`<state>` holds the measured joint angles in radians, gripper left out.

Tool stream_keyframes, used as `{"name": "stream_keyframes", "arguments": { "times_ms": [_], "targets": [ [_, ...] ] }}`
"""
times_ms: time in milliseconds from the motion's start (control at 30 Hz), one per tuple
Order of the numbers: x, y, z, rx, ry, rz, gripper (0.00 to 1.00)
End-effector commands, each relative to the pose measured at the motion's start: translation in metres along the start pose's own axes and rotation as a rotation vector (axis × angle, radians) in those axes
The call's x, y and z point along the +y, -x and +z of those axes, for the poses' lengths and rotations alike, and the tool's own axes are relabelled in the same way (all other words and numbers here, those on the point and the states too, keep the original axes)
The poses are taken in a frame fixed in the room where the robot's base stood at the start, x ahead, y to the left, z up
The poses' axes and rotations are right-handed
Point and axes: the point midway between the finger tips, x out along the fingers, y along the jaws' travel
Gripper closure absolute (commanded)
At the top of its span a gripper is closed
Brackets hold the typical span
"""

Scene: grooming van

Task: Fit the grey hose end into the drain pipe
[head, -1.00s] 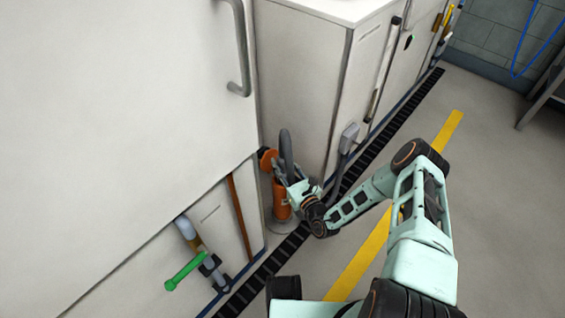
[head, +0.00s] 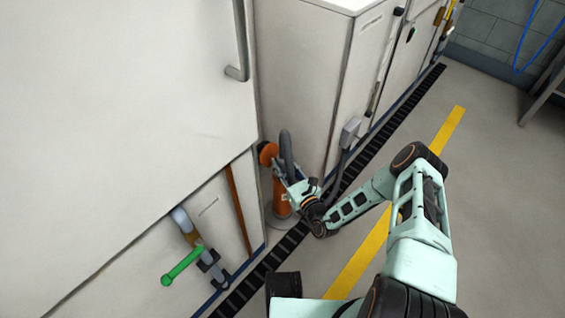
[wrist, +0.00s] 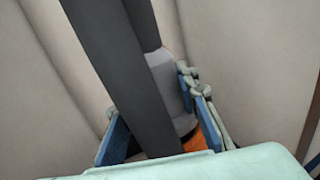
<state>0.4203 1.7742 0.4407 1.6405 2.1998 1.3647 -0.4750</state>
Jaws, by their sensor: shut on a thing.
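The grey hose (head: 286,147) loops up behind my gripper (head: 290,184); in the wrist view the dark hose (wrist: 118,70) crosses in front of the fingers. The light grey hose end (wrist: 168,82) is between the blue finger pads, and my gripper (wrist: 162,125) is shut on it. The orange drain pipe (head: 281,198) stands upright in the corner between the cabinets. A bit of its orange (wrist: 195,143) shows just below the hose end. The contact between hose end and pipe mouth is hidden, so I cannot tell whether the end is inside.
An orange disc-shaped part (head: 267,153) is beside the pipe top. White cabinets (head: 305,75) close in behind and to the left. A grey box with a cable (head: 349,131) is on the right cabinet. A green-handled valve (head: 182,265) juts out at lower left. The floor to the right is clear.

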Motion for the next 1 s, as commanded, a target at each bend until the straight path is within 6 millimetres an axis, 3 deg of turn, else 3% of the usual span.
{"name": "stream_keyframes", "arguments": {
  "times_ms": [1000],
  "targets": [
    [-0.0001, -0.0003, -0.0104, -0.002, -0.001, -0.001, 1.0]
  ]
}}
